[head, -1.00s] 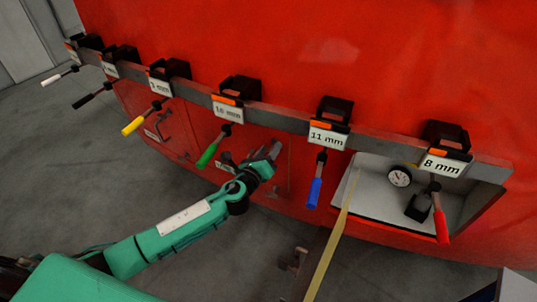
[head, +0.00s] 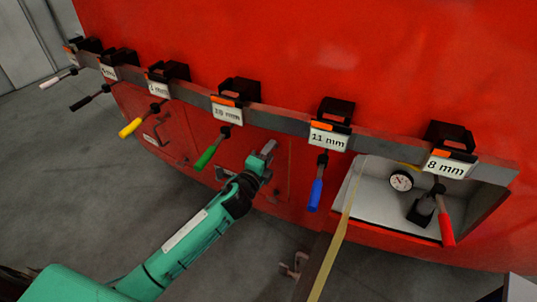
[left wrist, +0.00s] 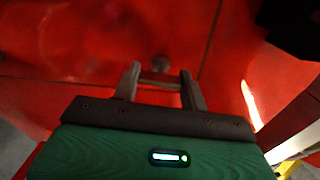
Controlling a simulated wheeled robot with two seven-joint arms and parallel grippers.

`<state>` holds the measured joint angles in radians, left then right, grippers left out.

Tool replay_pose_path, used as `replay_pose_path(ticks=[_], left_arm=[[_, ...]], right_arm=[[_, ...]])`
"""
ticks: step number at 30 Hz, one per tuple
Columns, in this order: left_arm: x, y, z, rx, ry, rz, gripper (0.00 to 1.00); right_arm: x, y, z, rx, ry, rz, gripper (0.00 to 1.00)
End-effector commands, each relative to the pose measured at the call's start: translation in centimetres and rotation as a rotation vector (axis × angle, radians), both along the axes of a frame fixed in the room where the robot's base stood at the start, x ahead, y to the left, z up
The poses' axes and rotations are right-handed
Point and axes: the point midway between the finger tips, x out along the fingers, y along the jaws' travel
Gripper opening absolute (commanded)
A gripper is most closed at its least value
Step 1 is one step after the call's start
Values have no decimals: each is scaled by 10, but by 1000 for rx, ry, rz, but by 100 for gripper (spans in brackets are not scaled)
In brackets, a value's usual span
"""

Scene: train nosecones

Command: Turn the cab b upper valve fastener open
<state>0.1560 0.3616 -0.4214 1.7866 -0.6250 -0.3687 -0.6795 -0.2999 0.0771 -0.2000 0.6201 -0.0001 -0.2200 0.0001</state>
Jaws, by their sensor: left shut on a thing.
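My left gripper (head: 264,158) reaches up to the red door panel (head: 286,178) below the rail, between the green and blue handles. In the left wrist view, my left gripper (left wrist: 159,82) has its two fingers on either side of a small fastener (left wrist: 155,83) on the red surface, shut on it. A small round knob (left wrist: 160,62) shows just beyond the fingertips. In the head view the fastener is hidden by the gripper, so how far it is turned cannot be told. My right gripper is not in view.
A rail carries labelled tools with coloured handles, including green (head: 212,147), blue (head: 316,182) and red (head: 446,222). An open recess with a gauge (head: 401,181) is at the right. A yellow strip (head: 335,245) stands right of my arm. Grey floor (head: 80,190) is clear at left.

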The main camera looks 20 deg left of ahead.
Motion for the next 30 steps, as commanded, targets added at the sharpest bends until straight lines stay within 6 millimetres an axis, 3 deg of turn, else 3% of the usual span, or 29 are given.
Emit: replay_pose_path(ticks=[9, 24, 25, 28, 30], left_arm=[[0, 0, 0, -101, 18, 1, 21], [0, 0, 0, -118, 20, 1, 21], [0, 0, 0, -118, 20, 1, 48], [0, 0, 0, -118, 20, 0, 65], [0, 0, 0, -117, 20, 0, 65]], right_arm=[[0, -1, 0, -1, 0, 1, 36], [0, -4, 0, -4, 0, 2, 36], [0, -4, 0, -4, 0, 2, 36], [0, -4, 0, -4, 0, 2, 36], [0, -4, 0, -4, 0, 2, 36]])
